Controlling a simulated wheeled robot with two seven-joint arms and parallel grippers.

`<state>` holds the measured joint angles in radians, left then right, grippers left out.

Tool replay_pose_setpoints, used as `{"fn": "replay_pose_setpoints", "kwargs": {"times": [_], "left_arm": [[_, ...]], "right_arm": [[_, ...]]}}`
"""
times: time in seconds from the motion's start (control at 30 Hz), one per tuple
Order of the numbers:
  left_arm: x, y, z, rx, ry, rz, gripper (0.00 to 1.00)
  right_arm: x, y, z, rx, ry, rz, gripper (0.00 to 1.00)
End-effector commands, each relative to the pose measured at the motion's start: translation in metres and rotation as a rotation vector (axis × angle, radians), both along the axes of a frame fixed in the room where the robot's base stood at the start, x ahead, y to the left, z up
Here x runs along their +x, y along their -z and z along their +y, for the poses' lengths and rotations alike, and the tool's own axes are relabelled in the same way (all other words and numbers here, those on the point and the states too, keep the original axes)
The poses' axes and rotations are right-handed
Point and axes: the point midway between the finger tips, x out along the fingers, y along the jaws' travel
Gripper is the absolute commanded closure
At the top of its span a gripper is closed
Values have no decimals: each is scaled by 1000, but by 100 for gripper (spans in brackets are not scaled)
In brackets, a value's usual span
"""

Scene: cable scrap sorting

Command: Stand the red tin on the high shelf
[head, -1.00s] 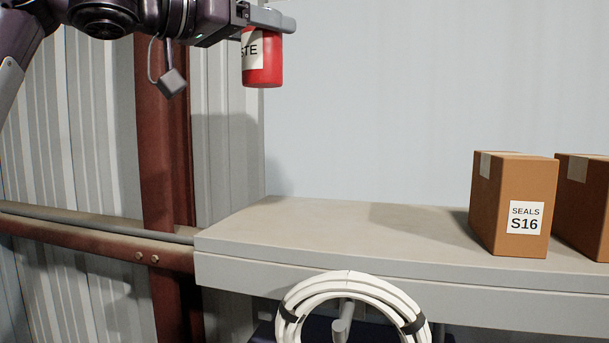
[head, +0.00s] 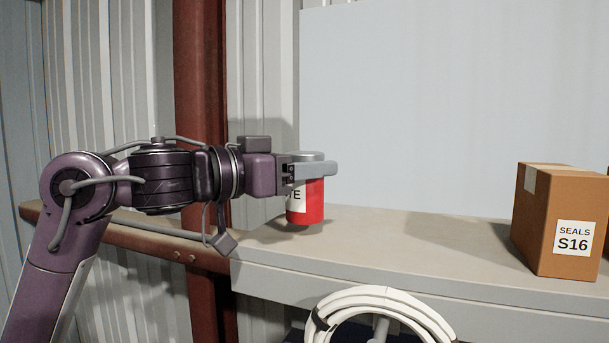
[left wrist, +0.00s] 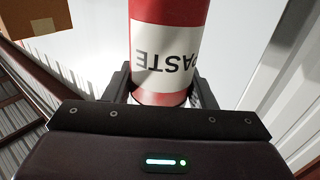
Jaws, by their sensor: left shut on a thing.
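The red tin (head: 312,203) has a white label and a grey top, and it is upright in the head view. My left gripper (head: 318,166) is shut around its upper part from the left. The tin is over the left end of the high shelf (head: 400,240), with a dark shadow under it. I cannot tell whether its base touches the shelf. In the left wrist view the tin (left wrist: 168,25) is between the two fingers, its PASTE label upside down. My right gripper is not in view.
A brown box (head: 535,235) marked SEALS S16 stands on the shelf to the right, with part of another at the picture edge. The shelf between tin and box is clear. A white cable coil (head: 345,303) hangs below the shelf's front edge. A rust-red post (head: 200,100) stands behind my arm.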

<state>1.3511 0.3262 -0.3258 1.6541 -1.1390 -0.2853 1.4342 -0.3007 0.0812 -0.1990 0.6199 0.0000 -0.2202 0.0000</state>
Motion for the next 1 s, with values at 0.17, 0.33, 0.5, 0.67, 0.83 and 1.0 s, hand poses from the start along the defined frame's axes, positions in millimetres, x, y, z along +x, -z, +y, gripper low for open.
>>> {"fn": "replay_pose_setpoints", "kwargs": {"times": [0.17, 0.33, 0.5, 0.67, 0.83, 1.0], "left_arm": [[0, 17, 1, -3, 0, 1, 79], [-1, 18, 0, -2, 0, -2, 79], [0, 20, 0, -2, 0, -1, 79], [0, 21, 0, 0, 0, 0, 35], [0, 22, 0, 0, 0, 0, 28], [0, 20, 0, 0, 0, 0, 28]], "right_arm": [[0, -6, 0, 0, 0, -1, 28], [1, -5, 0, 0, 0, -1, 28], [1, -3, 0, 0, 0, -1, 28], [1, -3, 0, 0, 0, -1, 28], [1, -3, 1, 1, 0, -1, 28], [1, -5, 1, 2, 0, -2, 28]]}}
